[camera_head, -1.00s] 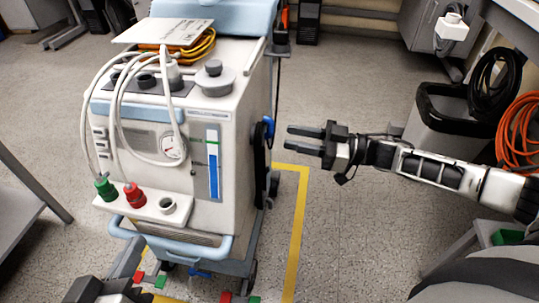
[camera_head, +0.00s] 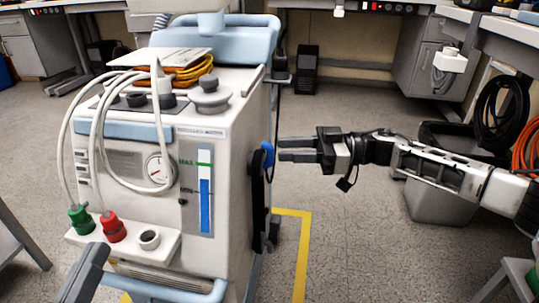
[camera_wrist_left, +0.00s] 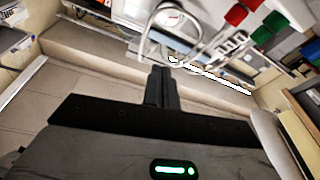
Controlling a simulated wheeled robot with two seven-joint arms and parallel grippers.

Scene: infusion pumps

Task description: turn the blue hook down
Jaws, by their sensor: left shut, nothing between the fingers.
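The blue hook (camera_head: 267,153) sits on the right side of the white pump machine (camera_head: 150,240), at the top of a black bracket (camera_head: 259,200). My right gripper (camera_head: 281,149) reaches in from the right. Its two fingers point left and are apart, with nothing between them. The fingertips are just right of the hook; whether they touch it I cannot tell. My left gripper (camera_head: 98,252) is low at the left, in front of the machine. In the left wrist view its fingers (camera_wrist_left: 161,88) are together and empty. The hook does not show in that view.
Green (camera_head: 80,217) and red (camera_head: 113,228) connectors with white hoses stand on the machine's front ledge. A light-blue handle (camera_head: 170,290) runs along its lower front. A grey bin (camera_head: 435,203) stands behind my right arm.

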